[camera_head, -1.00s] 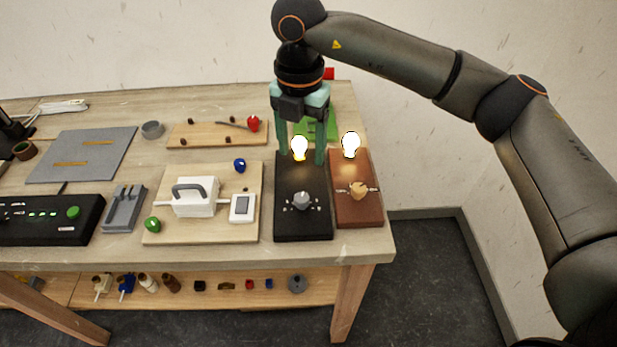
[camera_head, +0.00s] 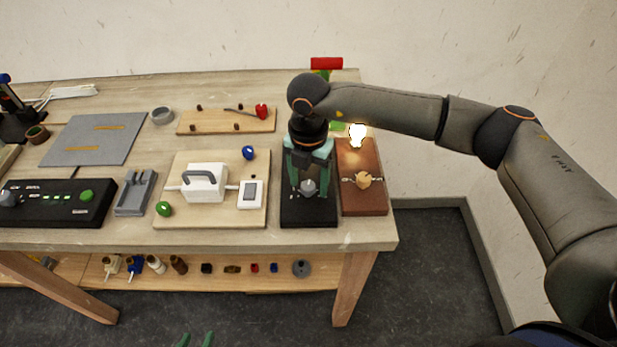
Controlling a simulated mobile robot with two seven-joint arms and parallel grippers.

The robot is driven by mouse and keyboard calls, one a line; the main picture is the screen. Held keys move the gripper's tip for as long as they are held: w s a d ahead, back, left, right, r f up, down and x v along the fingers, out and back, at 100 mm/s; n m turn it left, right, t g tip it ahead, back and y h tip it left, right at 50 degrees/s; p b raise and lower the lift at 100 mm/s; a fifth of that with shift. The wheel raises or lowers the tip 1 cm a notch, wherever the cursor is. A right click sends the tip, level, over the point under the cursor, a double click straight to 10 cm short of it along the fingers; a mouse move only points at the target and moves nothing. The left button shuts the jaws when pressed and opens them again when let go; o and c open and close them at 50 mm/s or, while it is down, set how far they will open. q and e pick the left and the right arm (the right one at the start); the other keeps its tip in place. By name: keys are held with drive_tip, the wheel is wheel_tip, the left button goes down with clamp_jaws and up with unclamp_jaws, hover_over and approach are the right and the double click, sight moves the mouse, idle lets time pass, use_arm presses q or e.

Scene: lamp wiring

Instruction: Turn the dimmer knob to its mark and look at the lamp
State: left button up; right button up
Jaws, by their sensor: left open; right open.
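The grey dimmer knob (camera_head: 308,187) sits on the front half of the black board (camera_head: 308,216), with small pale marks around it. My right gripper (camera_head: 309,190) is open and comes down over the knob, with its fingers at the knob's sides. I cannot tell whether they touch it. The black board's own bulb is hidden behind this gripper. A lit bulb (camera_head: 357,135) glows on the brown board (camera_head: 362,204) to the right, behind an orange knob (camera_head: 363,180).
Left of the black board is a wooden board (camera_head: 210,218) with a white handled block (camera_head: 205,182) and a white switch (camera_head: 251,194). A black control box (camera_head: 58,208) stands further left. A red-topped green object (camera_head: 326,64) stands at the back right. Small parts lie on the shelf below.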

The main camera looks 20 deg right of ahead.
clamp_jaws()
idle(0.5)
